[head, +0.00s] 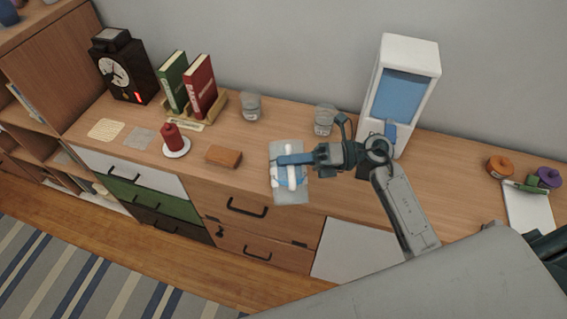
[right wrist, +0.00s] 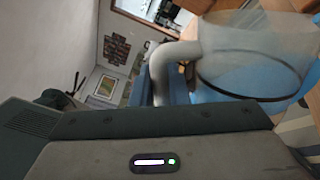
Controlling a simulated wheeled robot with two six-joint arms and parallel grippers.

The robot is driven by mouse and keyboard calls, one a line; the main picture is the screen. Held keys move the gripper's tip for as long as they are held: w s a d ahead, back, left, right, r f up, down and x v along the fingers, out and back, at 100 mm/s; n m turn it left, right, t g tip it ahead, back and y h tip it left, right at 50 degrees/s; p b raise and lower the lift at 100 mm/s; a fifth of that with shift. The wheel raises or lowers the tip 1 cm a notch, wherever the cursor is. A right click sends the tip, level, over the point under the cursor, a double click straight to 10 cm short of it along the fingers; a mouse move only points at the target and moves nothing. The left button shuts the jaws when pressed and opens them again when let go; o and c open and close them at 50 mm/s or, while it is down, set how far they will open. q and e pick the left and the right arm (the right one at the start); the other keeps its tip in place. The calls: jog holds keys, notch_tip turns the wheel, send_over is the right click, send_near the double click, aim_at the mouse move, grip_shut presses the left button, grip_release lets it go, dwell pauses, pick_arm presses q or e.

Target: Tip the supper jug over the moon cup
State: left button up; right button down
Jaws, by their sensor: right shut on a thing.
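My right gripper (head: 284,160) is shut on the white handle of a translucent, pale jug (head: 291,190), held near the front edge of the cabinet top. In the right wrist view the jug (right wrist: 245,50) shows at the upper right, with its white handle, a dark ring line and a bluish tint. I cannot tell its exact tilt. Two clear cups stand apart toward the back: a left cup (head: 251,106) and a right cup (head: 324,120). Any moon mark is too small to make out. My left gripper is not in view.
A white dispenser with a blue window (head: 403,95) stands behind my right arm. A red candle on a white dish (head: 173,139), a brown block (head: 223,156), books (head: 200,87) and a black clock (head: 122,67) stand to the left. Tape rolls (head: 500,166) lie at the right.

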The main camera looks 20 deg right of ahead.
jog(key=shift+r, duration=0.1)
jog(key=shift+w+r, duration=0.1)
jog(key=shift+w, duration=0.05)
dwell(0.6)
jog(key=shift+w+r+m+p, duration=0.1)
jog(key=shift+r+m+p, duration=0.05)
jog(key=shift+m+p, duration=0.25)
jog(key=shift+r, duration=0.1)
jog(key=shift+w, duration=0.15)
jog(key=shift+r, duration=0.15)
dwell(0.4)
jog(key=shift+w+d+m+p, duration=0.1)
jog(key=shift+w+m+p, duration=0.05)
jog(key=shift+m+p, duration=0.15)
jog(key=shift+r, duration=0.15)
